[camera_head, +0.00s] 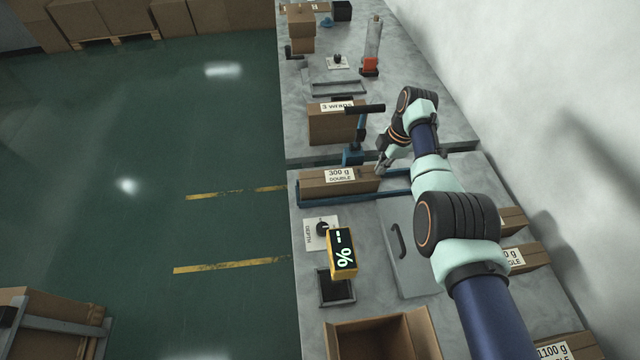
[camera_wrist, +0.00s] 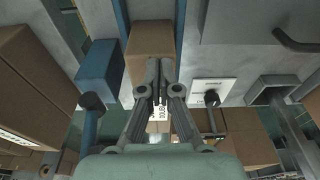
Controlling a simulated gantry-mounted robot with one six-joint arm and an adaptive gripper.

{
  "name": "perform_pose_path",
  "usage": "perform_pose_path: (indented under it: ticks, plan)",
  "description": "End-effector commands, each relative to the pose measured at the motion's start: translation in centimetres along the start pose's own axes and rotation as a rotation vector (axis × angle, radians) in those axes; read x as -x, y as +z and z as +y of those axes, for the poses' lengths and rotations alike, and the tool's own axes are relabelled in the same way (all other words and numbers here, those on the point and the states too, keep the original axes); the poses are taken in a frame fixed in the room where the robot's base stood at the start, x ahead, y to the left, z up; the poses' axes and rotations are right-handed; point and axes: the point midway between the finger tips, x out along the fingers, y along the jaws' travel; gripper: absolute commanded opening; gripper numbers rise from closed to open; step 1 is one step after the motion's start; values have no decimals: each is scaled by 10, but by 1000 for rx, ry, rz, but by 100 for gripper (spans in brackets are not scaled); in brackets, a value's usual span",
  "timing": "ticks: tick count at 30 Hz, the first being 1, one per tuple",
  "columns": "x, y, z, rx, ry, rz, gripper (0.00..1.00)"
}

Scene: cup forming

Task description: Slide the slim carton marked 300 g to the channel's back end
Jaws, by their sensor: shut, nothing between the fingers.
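The slim carton marked 300 g DOUBLE (camera_head: 335,184) lies lengthwise in the blue-railed channel (camera_head: 398,191), filling its left part. The channel's right part is bare between the rails. My gripper (camera_head: 379,171) is shut and empty, low at the carton's right end. In the wrist view, my gripper (camera_wrist: 158,64) points at the brown carton (camera_wrist: 150,38), and part of its label shows behind the fingers. I cannot tell whether the fingertips touch the carton. The fingers and arm hide part of the channel's right end.
A blue lever post (camera_head: 354,150) with a black handle stands behind the channel, beside a larger carton (camera_head: 331,125). In front are a depth knob plate (camera_head: 309,236), a yellow percent display (camera_head: 342,253), a grey panel with a handle (camera_head: 410,262) and an open box (camera_head: 421,335).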

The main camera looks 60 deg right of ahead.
Motion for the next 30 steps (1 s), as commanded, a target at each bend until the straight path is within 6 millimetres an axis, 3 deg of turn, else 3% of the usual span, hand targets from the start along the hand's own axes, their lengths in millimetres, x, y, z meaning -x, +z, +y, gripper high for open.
perform_pose_path:
  ticks: [7,22,30]
  plan:
    - [-1,-20,0,3,-1,0,0]
    - [-20,-119,0,2,0,-1,0]
    - [-37,-117,0,-2,-1,-2,0]
